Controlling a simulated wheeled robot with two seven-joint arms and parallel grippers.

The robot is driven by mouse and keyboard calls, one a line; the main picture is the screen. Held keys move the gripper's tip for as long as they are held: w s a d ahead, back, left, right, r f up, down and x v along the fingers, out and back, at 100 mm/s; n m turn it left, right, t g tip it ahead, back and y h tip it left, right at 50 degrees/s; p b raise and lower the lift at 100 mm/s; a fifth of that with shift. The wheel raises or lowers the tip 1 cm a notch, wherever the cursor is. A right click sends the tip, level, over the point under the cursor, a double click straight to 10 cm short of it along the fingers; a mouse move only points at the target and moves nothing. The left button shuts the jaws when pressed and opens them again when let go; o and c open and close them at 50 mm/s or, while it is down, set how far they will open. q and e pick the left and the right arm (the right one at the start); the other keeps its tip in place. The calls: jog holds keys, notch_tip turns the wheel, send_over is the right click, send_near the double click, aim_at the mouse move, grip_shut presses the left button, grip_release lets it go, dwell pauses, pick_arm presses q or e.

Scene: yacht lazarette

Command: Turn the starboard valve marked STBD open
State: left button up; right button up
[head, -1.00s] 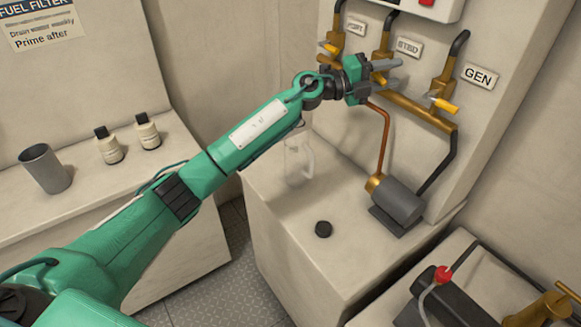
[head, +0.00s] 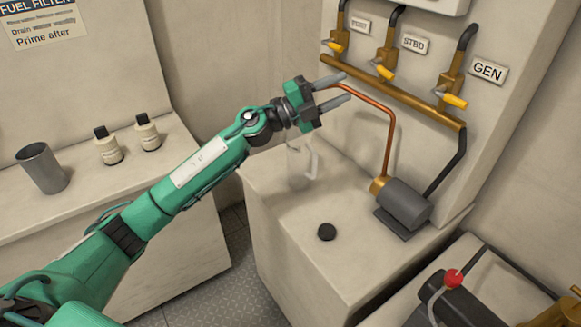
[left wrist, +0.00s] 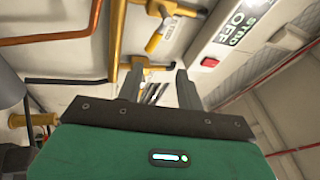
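The STBD valve (head: 387,62) is a brass body on the wall under the sign STBD (head: 414,44). My left gripper (head: 350,88) is open and empty, left of and below this valve, clear of the handle. Its grey fingers point right. My right gripper is not in view.
Close neighbours are the PORT valve (head: 338,40) on the left and the GEN valve (head: 450,92) on the right. A brass manifold (head: 400,98) runs beneath, and a copper pipe (head: 388,135) drops to a grey pump (head: 403,203). A clear jug (head: 299,165) stands below my arm.

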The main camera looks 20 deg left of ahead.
pick_arm(q)
jog(key=s+a+f+n+t+y, duration=0.3)
jog(key=s+f+n+y, duration=0.1)
jog(key=f+n+y, duration=0.4)
jog(key=s+a+f+n+t+y, duration=0.3)
jog(key=f+n+y, duration=0.5)
jog(key=n, duration=0.4)
jog(key=shift+s+a+f+n, duration=0.3)
jog(key=shift+s+a+f, duration=0.15)
jog(key=shift+a+f, duration=0.3)
jog(key=shift+r, duration=0.1)
